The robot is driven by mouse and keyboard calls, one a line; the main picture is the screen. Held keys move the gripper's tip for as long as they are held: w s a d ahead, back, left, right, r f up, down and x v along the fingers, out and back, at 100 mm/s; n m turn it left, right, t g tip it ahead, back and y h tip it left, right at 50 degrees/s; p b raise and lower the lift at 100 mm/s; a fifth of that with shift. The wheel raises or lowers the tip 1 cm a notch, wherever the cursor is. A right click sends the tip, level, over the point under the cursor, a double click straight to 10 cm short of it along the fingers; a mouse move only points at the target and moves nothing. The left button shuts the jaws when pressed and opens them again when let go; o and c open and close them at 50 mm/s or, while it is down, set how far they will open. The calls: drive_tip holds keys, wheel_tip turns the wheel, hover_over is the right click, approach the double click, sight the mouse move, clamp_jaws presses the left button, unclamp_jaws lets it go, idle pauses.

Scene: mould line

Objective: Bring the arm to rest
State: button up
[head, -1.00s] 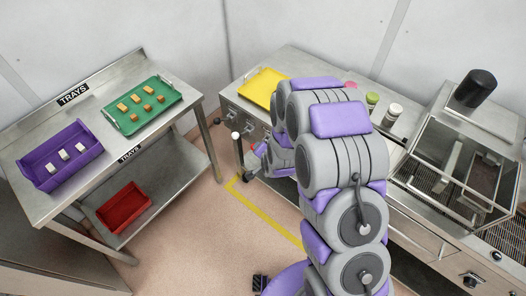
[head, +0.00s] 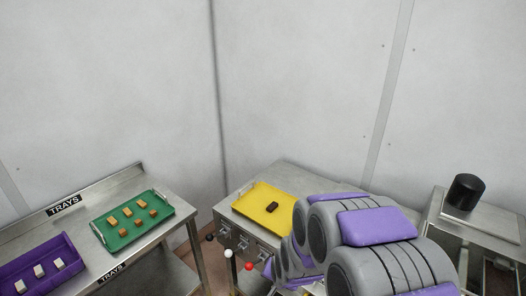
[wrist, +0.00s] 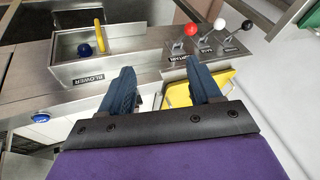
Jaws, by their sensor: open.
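My arm (head: 375,245) fills the lower right of the head view, folded in front of the steel bench. In the wrist view my gripper (wrist: 161,70) has its two blue fingers well apart with nothing between their tips. The fingers point toward a bench front with red, white and black lever knobs and a box labelled BLOWER. I cannot make out the fingers in the head view.
A yellow tray (head: 250,205) with a dark brown block (head: 272,207) lies on the bench beside my arm. Lever knobs, one red (head: 249,267), stand close to the arm. The left table holds a green tray (head: 116,242) and a purple tray (head: 66,248).

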drive_tip(key=s+d+r+n+g+b, duration=0.1)
drive_tip(key=s+d+r+g, duration=0.1)
drive_tip(key=s, duration=0.8)
drive_tip(key=s+d+r+n+g+h+b, duration=0.1)
drive_tip(key=s+d+r+n+g+b, duration=0.1)
drive_tip(key=s+d+r, duration=0.2)
drive_tip(key=s+d+r+n+g+b, duration=0.1)
drive_tip(key=s+d+r+g, duration=0.2)
drive_tip(key=s, duration=1.5)
wheel_tip(320, 180, up, 5)
drive_tip(key=shift+d+f+n+h, duration=0.2)
drive_tip(key=shift+d+n+h, duration=0.1)
drive_tip(key=shift+d, duration=0.3)
